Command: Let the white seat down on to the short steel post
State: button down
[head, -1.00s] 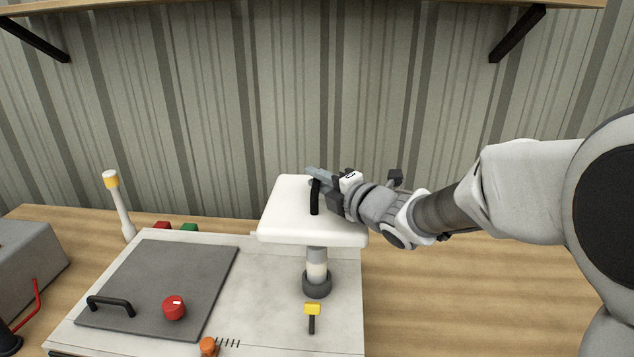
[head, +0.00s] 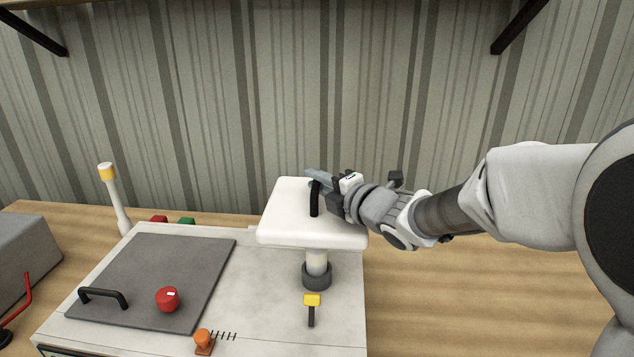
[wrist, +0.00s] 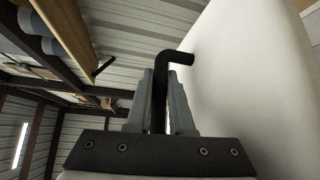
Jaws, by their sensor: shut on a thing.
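The white seat (head: 285,215) is a thick square slab with a black handle (head: 315,198) on its top. My gripper (head: 322,182) is shut on this handle, at the seat's upper side. In the wrist view the two fingers (wrist: 160,105) close around the black bar, with the white seat surface (wrist: 250,80) to the right. The short steel post (head: 317,262) stands under the seat in a dark collar (head: 316,277). The seat hides the post's top, so I cannot tell whether they touch.
The post rises from a pale machine top (head: 250,285). A grey lid (head: 160,280) with a black handle and red knob (head: 167,299) lies left. A yellow-headed lever (head: 312,301) stands before the post, an orange knob (head: 203,340) front left. A white yellow-topped stick (head: 114,200) stands behind.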

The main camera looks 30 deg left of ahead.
aim_at(317, 200)
jog(key=shift+f+b, duration=1.8)
jog(key=shift+b, duration=0.35)
jog(key=shift+s+f+b, duration=0.1)
jog(key=shift+s+b, duration=0.15)
jog(key=shift+b, duration=0.15)
jog(key=c, duration=0.7)
grip_release()
jog(key=shift+s+d, duration=0.1)
jog(key=shift+f, duration=0.2)
jog(key=v, duration=1.7)
jog(key=shift+d+r, duration=0.2)
jog(key=shift+r, duration=0.05)
